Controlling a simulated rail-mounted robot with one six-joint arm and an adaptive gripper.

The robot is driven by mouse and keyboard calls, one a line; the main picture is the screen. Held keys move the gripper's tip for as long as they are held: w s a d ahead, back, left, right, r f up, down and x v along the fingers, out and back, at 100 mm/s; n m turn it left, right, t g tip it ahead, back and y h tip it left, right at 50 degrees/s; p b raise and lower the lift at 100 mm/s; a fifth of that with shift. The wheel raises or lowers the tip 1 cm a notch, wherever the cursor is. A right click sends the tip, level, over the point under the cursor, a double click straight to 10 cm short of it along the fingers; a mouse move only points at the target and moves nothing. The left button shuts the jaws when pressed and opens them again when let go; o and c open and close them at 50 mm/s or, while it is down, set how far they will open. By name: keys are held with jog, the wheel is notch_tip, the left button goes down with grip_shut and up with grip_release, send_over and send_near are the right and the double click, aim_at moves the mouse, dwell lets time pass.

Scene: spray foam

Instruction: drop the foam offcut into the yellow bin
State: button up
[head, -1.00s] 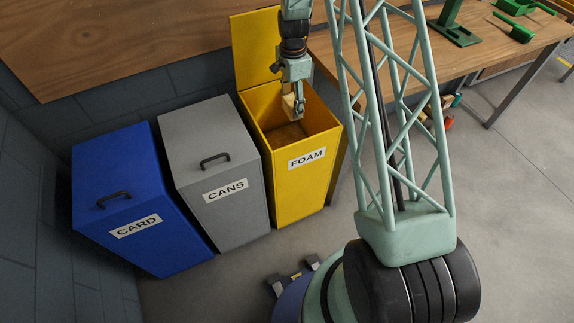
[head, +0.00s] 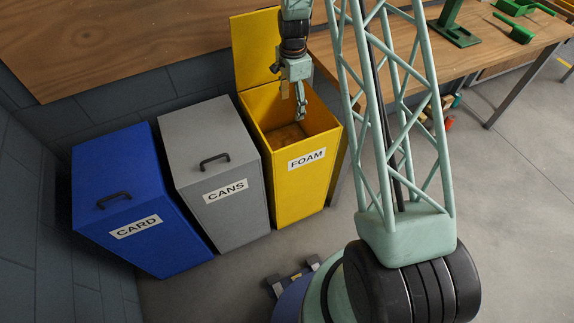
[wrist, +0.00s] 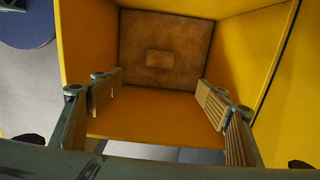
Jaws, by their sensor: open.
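The yellow bin (head: 306,184), labelled FOAM, stands with its lid up and its top open. My gripper (head: 292,99) hangs at the bin's mouth, pointing down, with its fingers spread. In the wrist view my gripper (wrist: 160,95) has nothing between its ribbed finger pads. A small brown block, which looks like the foam offcut (wrist: 158,57), lies on the brown floor of the yellow bin (wrist: 140,120), apart from the fingers. I cannot make the offcut out clearly in the head view.
A grey CANS bin (head: 216,160) and a blue CARD bin (head: 140,205), both with closed lids, stand left of the yellow bin. A wooden bench (head: 480,50) with green tools is at the right.

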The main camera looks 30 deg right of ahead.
notch_tip(320, 180, up, 12)
jog(key=shift+f, duration=0.15)
dwell(0.7)
dwell(1.0)
jog(key=s+a+r+n+t, duration=0.1)
jog(key=s+a+r+n, duration=0.25)
jog(key=s+r, duration=0.45)
jog(key=s+a+r+n, duration=0.3)
jog(key=s+a+r, duration=0.15)
jog(key=r, duration=0.75)
jog(key=s+a+r+n+t, duration=0.1)
jog(key=s+a+r+n, duration=0.3)
jog(key=r, duration=0.5)
jog(key=s+a+r+n, duration=0.2)
jog(key=s+a+r, duration=0.1)
jog(key=s, duration=0.7)
jog(key=s+a+r+n+t, duration=0.1)
jog(key=s+a+r+n, duration=0.2)
jog(key=s, duration=0.7)
jog(key=s+a+r+n+t, duration=0.1)
jog(key=s+a+r+n, duration=0.1)
jog(key=s, duration=0.8)
jog(key=shift+a+r+n, duration=0.4)
jog(key=shift+a+n, duration=0.15)
jog(key=shift+a, duration=0.05)
